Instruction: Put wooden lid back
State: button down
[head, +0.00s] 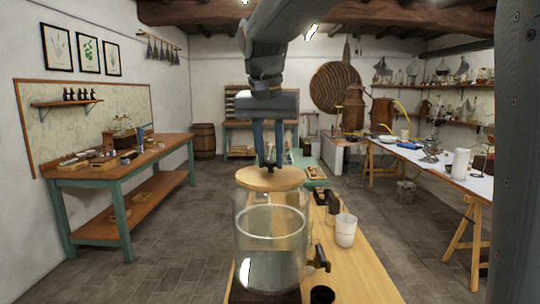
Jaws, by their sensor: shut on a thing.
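The round wooden lid (270,179) is level at the top of a large clear glass jar (246,250) in the head view. The jar has a dark tap (319,258) on its right side and stands on the wooden table in front of me. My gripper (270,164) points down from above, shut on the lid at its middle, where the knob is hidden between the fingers. The lid looks roughly centred over the jar. I cannot tell whether it rests on the rim or is held just above it.
A white beaker (345,230) and small dark vessels stand right of the jar on the narrow wooden table (362,280). A black round cup (322,295) is near the front. Workbenches line the left and right, with open tiled floor between.

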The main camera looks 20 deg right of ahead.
jog(key=shift+f, duration=0.5)
jog(key=c, duration=1.4)
grip_release()
